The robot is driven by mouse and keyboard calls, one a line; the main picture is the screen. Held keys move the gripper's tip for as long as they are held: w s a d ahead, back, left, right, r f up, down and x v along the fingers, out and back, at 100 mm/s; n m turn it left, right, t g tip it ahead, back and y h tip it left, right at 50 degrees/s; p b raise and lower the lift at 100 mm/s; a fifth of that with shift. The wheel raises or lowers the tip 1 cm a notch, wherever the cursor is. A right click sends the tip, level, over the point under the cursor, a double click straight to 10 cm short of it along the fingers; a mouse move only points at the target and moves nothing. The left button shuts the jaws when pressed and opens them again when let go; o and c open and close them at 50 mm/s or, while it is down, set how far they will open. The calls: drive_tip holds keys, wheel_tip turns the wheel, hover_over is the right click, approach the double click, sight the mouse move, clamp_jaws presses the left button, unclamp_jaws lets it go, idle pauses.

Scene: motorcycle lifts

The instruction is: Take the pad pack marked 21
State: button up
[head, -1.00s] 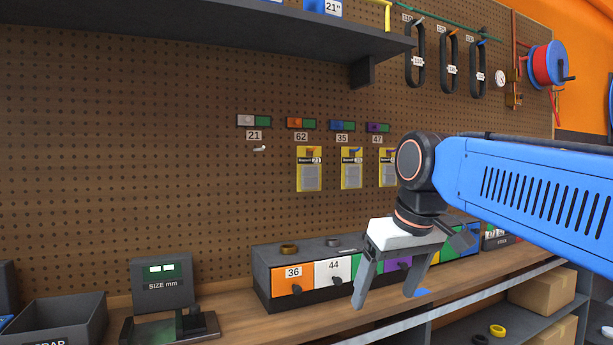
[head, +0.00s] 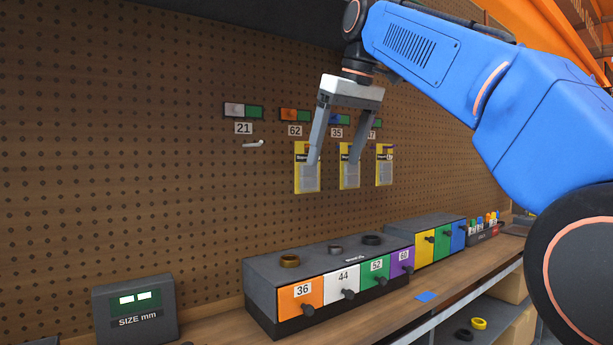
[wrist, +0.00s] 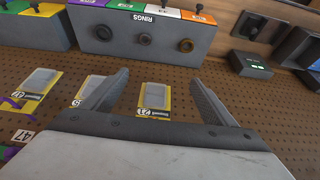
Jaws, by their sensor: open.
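Three yellow pad packs hang in a row on the brown pegboard. The leftmost pack (head: 301,180) hangs under board label 62, and its own mark looks like 21. It also shows in the wrist view (wrist: 153,100), between my fingers. The middle pack (head: 347,181) hangs under label 35; a finger partly covers it in the wrist view. The right pack (head: 384,172) is under label 47. My gripper (head: 333,161) is open and empty in front of the packs, its fingers pointing down and overlapping the left and middle ones. No contact is visible.
The hook (head: 253,143) under label 21 is bare. Below, a grey drawer unit (head: 320,262) with rings on top stands on the wooden bench. A size gauge (head: 135,308) stands at left.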

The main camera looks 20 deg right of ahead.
sight(308, 167)
drive_tip(key=shift+w+a, duration=0.5)
drive_tip(key=shift+w, duration=1.05)
drive_tip(key=shift+w+a, duration=0.5)
drive_tip(key=shift+w, duration=1)
drive_tip(key=shift+w+a, duration=0.5)
drive_tip(key=shift+w, duration=1.05)
drive_tip(key=shift+x, duration=1.5)
drive_tip(key=c, duration=1.2)
